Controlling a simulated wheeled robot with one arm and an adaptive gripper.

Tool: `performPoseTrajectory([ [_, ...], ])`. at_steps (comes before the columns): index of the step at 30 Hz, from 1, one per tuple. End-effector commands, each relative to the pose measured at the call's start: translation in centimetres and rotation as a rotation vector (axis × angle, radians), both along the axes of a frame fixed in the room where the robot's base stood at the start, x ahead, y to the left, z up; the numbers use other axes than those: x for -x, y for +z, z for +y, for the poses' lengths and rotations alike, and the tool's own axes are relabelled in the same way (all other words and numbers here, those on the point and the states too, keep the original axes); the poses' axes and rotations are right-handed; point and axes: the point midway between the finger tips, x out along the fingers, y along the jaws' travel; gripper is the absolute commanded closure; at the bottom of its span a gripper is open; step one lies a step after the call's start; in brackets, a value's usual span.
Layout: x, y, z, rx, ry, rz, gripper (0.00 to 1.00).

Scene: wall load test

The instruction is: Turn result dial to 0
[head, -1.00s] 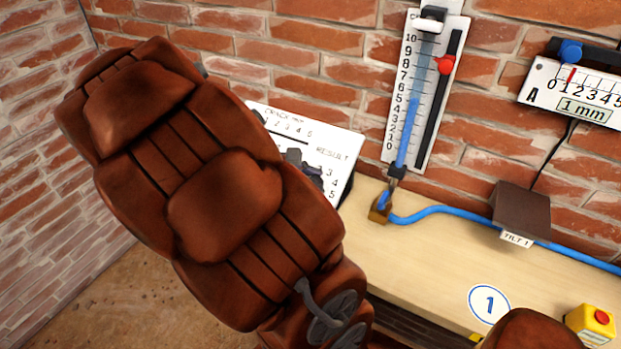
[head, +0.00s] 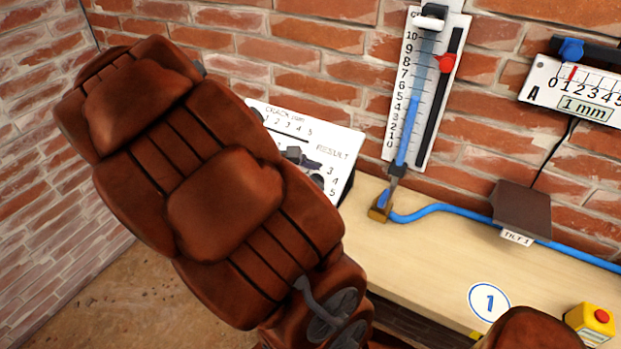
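A white panel (head: 345,150) leans at the back of the bench. It carries a crack scale from 1 to 5 along the top and the word RESULT with the numbers 3, 4 and 5 showing at its right. My large brown arm covers the panel's left and lower parts. Dark grey parts (head: 300,156) show in front of the panel beside the arm's edge; they look like part of my gripper, but I cannot tell them clearly from the dial. The result dial's pointer and its lower numbers are hidden. My gripper's opening is hidden too.
A tall gauge (head: 425,90) with a blue column and red slider hangs on the brick wall. A blue hose (head: 440,209) runs along the bench (head: 400,255) past a brown tilt box (head: 522,208). A yellow box with a red button (head: 590,325) stands at the front right.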

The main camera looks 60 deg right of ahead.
Motion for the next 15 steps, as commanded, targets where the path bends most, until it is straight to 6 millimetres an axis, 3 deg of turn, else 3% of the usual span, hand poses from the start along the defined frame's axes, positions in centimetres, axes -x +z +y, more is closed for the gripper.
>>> performPoseTrajectory([
  [5, -0.8, 0.8, 1.0, 0.001, 0.002, -0.001, 0.39],
  [15, -4.2, 4.4, 5.1, 0.000, 0.005, -0.004, 0.39],
])
